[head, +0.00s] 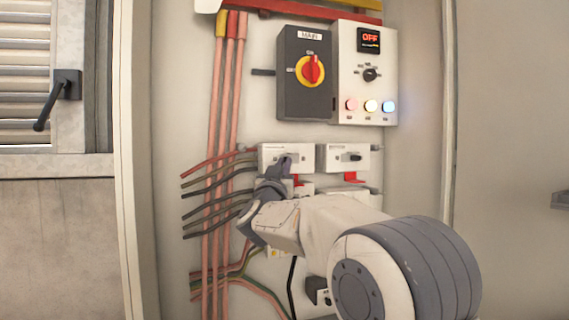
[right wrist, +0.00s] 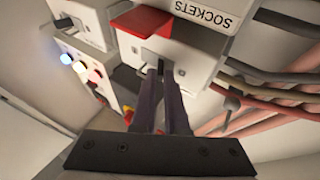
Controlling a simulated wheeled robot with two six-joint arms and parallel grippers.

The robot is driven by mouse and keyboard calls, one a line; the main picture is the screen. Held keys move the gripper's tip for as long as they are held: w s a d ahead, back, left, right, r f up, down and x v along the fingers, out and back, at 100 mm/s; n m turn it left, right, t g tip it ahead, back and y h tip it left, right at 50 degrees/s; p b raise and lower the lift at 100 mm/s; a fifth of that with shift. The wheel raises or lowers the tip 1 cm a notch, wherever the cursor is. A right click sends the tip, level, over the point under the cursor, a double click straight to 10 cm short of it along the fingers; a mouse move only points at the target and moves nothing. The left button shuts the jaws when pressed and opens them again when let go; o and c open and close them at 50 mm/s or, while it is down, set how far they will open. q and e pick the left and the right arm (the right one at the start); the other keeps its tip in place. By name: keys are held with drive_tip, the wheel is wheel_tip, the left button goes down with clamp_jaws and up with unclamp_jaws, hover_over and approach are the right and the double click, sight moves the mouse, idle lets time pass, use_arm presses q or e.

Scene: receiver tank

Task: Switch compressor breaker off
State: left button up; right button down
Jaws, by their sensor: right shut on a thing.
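My right gripper (head: 284,166) is at the upper left breaker (head: 270,152), a white box on the wall panel. In the right wrist view, its two dark fingers (right wrist: 163,75) are shut on the small dark switch lever (right wrist: 160,66) of that breaker (right wrist: 190,50). The lever is largely hidden by the fingers, and I cannot tell its position. The breaker's label is too small to read in the head view. The upper right breaker (head: 330,157) has a dark lever (head: 352,157). My left gripper is not in view.
A red tab (right wrist: 145,22) and a breaker labelled SOCKETS (right wrist: 205,14) adjoin the held one. The MAIN switch (head: 311,71) and a control box (head: 368,85) reading OFF are above. Cables (head: 222,125) run along the left. A dark lever handle (head: 58,98) is at far left.

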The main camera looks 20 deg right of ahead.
drive_tip(key=shift+r, duration=0.2)
drive_tip(key=c, duration=0.9)
unclamp_jaws()
drive_tip(key=shift+f, duration=0.1)
drive_tip(key=shift+c, duration=0.2)
drive_tip(key=b+v, duration=0.3)
drive_tip(key=v, duration=0.7)
drive_tip(key=shift+s, duration=0.2)
drive_tip(key=shift+a+f, duration=0.1)
drive_tip(key=shift+a, duration=0.05)
